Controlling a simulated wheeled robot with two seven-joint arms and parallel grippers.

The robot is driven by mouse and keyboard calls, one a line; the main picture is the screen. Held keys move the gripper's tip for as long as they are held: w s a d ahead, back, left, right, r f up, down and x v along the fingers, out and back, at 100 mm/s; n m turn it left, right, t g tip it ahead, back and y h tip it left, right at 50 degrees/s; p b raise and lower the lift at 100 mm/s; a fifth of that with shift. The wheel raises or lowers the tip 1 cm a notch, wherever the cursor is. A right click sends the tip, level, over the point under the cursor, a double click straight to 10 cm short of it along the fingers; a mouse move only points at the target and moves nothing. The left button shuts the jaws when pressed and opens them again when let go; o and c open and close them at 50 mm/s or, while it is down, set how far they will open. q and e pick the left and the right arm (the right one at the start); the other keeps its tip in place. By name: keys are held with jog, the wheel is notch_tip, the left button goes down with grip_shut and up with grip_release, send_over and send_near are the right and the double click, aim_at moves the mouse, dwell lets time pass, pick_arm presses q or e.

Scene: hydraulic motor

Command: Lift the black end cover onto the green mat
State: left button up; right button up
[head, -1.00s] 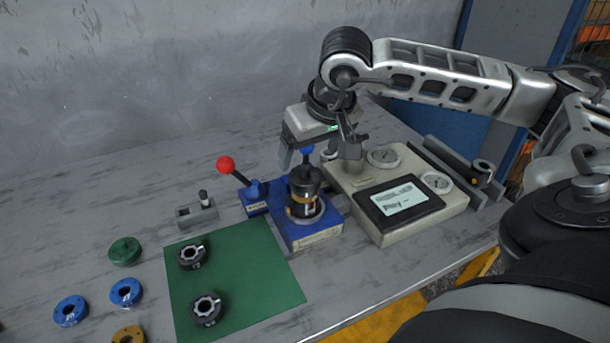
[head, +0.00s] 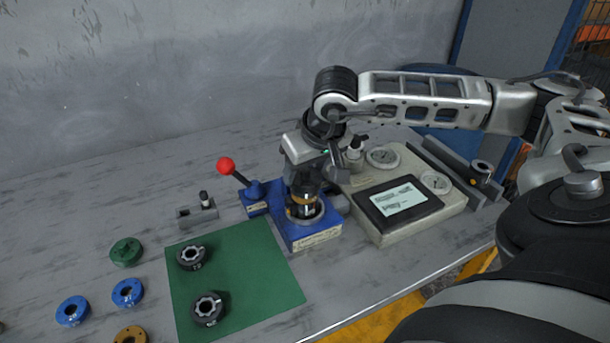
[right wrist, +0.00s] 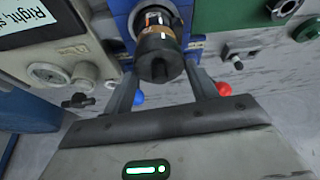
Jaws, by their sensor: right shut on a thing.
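The black end cover (right wrist: 160,60) sits on top of the motor, which stands upright in the blue fixture (head: 315,231). The motor's metal and orange body (head: 304,209) shows below my gripper in the head view. My right gripper (head: 305,183) is over the motor from above, its two fingers either side of the black cover and shut on it. In the head view the fingers hide most of the cover. The green mat (head: 248,275) lies to the left and nearer, with two dark ring parts (head: 192,257) on it. My left gripper is out of view.
A red-knobbed lever (head: 226,167) rises left of the fixture. A pale gauge box with a screen (head: 403,200) stands close on the right. A small grey block (head: 197,212) sits behind the mat. Blue, green and brass rings (head: 128,292) lie left of it. The mat's right half is bare.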

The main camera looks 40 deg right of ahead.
jog(key=shift+r, duration=0.1)
jog(key=shift+w+r, duration=0.1)
jog(key=shift+r, duration=0.5)
pick_arm(q)
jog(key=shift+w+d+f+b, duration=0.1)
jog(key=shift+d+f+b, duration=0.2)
jog(key=shift+b, duration=0.6)
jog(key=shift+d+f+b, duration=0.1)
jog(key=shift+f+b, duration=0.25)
jog(key=shift+b, duration=0.55)
pick_arm(e)
jog(key=s+a+r, duration=0.4)
jog(key=s+r, duration=0.7)
jog(key=s, duration=0.2)
jog(key=shift+s+a+r, duration=0.15)
jog(key=shift+s+r, duration=0.1)
jog(key=shift+r, duration=0.1)
pick_arm(q)
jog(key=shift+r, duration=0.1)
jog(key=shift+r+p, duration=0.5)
jog(key=shift+p, duration=0.15)
pick_arm(e)
jog(key=shift+r, duration=0.8)
jog(key=shift+w+f, duration=0.1)
